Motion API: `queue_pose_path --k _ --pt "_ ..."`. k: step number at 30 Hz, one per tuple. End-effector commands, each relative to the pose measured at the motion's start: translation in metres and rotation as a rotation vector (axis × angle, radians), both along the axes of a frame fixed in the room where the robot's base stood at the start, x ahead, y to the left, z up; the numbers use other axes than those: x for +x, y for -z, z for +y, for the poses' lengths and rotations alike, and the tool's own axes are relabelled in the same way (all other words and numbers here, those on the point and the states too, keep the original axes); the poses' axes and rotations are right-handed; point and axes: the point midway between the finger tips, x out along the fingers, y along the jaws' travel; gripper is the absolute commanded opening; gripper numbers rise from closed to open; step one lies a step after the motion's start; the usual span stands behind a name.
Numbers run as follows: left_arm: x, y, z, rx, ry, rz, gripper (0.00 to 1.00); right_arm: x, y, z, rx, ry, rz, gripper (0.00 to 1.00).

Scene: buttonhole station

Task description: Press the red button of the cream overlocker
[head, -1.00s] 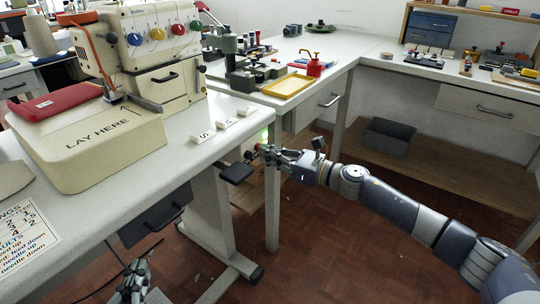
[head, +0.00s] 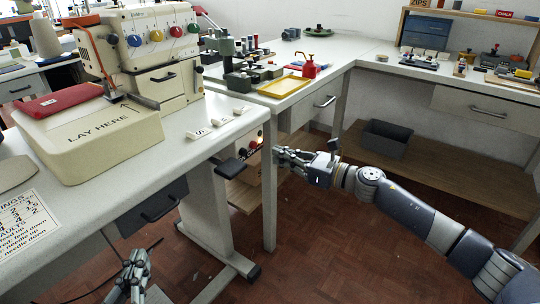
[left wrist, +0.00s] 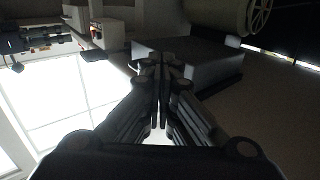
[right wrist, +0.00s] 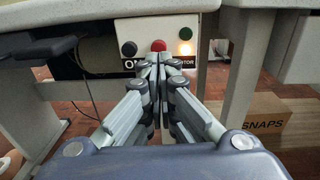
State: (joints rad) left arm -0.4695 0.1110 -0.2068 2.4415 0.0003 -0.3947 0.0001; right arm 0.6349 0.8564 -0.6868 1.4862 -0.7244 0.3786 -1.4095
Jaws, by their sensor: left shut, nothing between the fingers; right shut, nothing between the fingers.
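The cream overlocker (head: 90,140) stands on the white table at the left in the head view. Below the table's edge is its switch panel, with a red button (head: 253,145). My left gripper (head: 137,262) is shut and empty, low beside the table.
A black pedal-like plate (head: 229,168) hangs under the table edge, left of the panel. A table leg (head: 268,200) stands beside my right gripper. A cardboard box marked SNAPS (right wrist: 262,125) is on the lower right. The floor (head: 330,240) in front is clear.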

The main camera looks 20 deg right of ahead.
Motion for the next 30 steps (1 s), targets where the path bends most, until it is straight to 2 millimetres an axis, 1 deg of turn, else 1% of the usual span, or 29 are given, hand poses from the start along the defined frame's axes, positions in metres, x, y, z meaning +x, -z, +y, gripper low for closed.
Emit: queue_pose_path --k 1,6,12,18,30 --pt "0.000 0.001 0.001 0.003 -0.001 0.008 0.00 -0.009 0.002 -0.007 0.000 -0.001 0.004 0.00" --pt "0.000 0.004 0.001 0.007 -0.002 0.023 0.00 -0.031 0.001 -0.027 0.000 -0.001 0.004 0.00" --pt "0.000 0.004 0.001 0.006 -0.002 0.021 0.00 -0.047 0.000 -0.042 0.000 0.000 0.003 0.00" --pt "-0.001 0.004 0.001 0.006 -0.002 0.019 0.00 -0.053 -0.001 -0.047 -0.001 -0.002 0.001 0.00" --pt "-0.001 0.003 0.001 0.004 -0.002 0.018 0.00 -0.053 -0.002 -0.047 0.000 -0.001 0.000 0.00"
